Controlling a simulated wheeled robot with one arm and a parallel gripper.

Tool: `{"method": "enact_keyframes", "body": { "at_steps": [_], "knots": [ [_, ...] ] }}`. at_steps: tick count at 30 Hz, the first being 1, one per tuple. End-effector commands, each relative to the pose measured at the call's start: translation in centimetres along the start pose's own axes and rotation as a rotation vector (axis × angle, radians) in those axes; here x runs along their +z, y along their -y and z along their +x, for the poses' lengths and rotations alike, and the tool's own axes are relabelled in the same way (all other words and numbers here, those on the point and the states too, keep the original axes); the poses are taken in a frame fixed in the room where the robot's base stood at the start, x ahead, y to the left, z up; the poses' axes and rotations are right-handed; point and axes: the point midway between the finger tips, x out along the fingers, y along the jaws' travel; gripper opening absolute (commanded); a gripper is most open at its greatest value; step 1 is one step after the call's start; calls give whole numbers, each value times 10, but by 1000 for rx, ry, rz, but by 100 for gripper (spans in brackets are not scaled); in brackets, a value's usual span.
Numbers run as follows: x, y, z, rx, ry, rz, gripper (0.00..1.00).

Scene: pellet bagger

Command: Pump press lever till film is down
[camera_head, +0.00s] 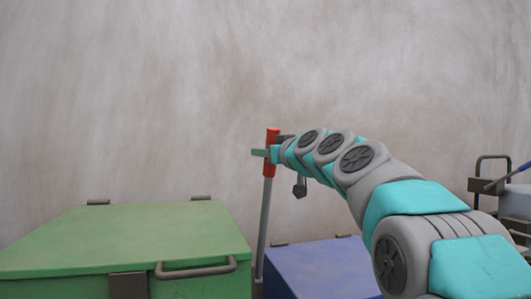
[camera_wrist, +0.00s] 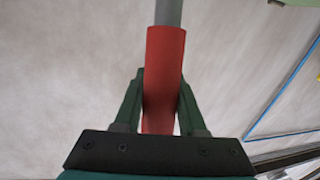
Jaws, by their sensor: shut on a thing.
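The press lever is a grey rod (camera_head: 263,220) with a red grip (camera_head: 272,138) at its top. In the head view it stands nearly upright, leaning slightly to the right, between the green box and the blue box. My gripper (camera_head: 262,153) is shut on the red grip. In the wrist view the red grip (camera_wrist: 165,70) lies between the two green fingers of my gripper (camera_wrist: 162,100), and the grey rod (camera_wrist: 168,12) runs on beyond it. The lever's lower end is hidden behind the boxes. I cannot make out the film.
A green lidded box (camera_head: 130,238) with a dark handle stands at the left. A blue-lidded box (camera_head: 325,268) stands at the lower middle, partly behind my arm. Dark metal equipment (camera_head: 515,205) is at the right edge. A bare grey wall (camera_head: 150,90) fills the back.

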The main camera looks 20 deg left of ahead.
Motion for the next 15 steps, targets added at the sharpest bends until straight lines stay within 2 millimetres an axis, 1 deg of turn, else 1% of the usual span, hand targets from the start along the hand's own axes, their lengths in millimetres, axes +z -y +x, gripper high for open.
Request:
{"method": "enact_keyframes", "body": {
  "at_steps": [1, 6, 15],
  "knots": [
    [0, 0, 0, 0, 0, 0, 20],
    [0, 0, 0, 0, 0, 0, 1],
    [0, 0, 0, 0, 1, 0, 0]
  ]
}}
